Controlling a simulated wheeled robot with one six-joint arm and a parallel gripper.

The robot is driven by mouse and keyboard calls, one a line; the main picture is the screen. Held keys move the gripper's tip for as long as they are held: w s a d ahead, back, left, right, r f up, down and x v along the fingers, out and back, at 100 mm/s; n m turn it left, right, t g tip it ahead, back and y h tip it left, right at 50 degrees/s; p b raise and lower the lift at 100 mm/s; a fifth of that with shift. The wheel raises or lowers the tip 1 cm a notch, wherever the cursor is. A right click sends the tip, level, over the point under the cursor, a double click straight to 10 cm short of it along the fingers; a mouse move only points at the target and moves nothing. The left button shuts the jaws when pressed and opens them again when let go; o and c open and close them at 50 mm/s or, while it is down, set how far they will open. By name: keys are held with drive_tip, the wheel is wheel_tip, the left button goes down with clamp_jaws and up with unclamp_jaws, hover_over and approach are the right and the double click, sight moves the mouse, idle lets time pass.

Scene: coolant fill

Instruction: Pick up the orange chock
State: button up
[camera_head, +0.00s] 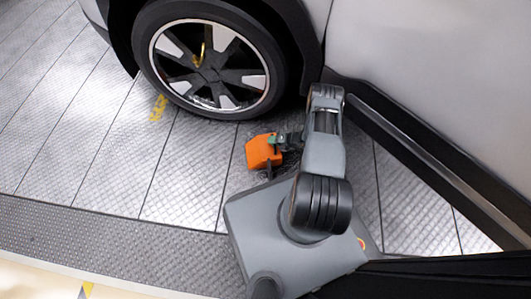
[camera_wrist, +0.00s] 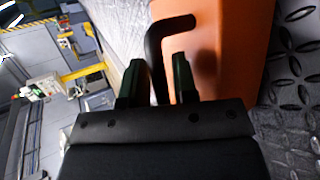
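The orange chock (camera_head: 260,152) is on the metal floor plates, just below and right of the car's wheel. My gripper (camera_head: 281,141) is at the chock's right side in the head view. In the wrist view the chock (camera_wrist: 232,45) fills the upper right, with its bent black handle (camera_wrist: 156,62) in front of its face. My gripper's two green fingers (camera_wrist: 159,80) stand apart, one on each side of the handle. A narrow gap shows beside the handle, so the fingers do not look closed on it. The handle's lower end is hidden behind the gripper body.
The car's wheel (camera_head: 208,62) and grey body (camera_head: 430,60) stand close above my arm. The dark sill (camera_head: 420,150) runs down along the right. Ribbed metal floor (camera_head: 100,150) is clear to the left. A yellow floor mark (camera_head: 158,107) lies by the tyre.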

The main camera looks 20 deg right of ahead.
drive_tip(key=shift+c, duration=0.2)
clamp_jaws()
idle(1.1)
